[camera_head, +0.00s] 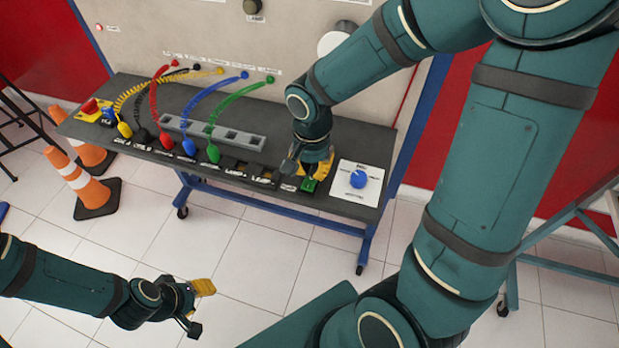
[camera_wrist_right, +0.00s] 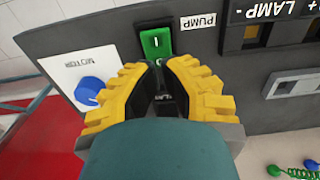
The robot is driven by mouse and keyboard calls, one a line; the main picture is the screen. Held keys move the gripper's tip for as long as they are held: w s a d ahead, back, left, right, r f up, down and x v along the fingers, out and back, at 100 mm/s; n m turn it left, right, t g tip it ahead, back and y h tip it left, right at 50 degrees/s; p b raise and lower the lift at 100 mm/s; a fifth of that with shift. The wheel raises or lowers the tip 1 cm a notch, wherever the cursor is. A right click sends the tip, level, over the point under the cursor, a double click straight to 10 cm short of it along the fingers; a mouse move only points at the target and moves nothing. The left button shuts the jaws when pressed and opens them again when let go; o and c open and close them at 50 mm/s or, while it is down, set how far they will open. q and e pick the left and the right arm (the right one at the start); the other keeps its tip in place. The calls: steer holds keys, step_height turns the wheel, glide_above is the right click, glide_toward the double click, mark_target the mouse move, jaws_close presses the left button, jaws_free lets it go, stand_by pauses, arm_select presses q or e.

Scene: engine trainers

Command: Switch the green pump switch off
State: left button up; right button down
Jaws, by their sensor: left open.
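The green pump switch (camera_wrist_right: 155,42) sits on the dark bench panel beside the PUMP label (camera_wrist_right: 198,21). Its rocker bears a white line mark and a round mark nearer my fingers; I cannot tell its tilt. In the head view the switch (camera_head: 309,185) is at the bench's front edge, just in front of my right gripper (camera_head: 316,170). In the right wrist view my right gripper (camera_wrist_right: 158,66) has its yellow fingers drawn together, tips close to the switch; contact is unclear. My left gripper (camera_head: 203,306) is open and empty, over the floor.
A blue motor knob (camera_head: 358,179) on a white plate stands right of the switch. A grey socket strip (camera_head: 212,133), coloured cables and a red stop button (camera_head: 90,106) lie to the left. Orange cones (camera_head: 93,192) stand on the floor at the left.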

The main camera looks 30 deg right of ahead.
mark_target(311, 178)
steer(key=shift+r+p, duration=1.65)
steer(key=shift+r, duration=0.9)
arm_select(q)
step_height(311, 178, up, 4)
steer(key=shift+f, duration=0.2)
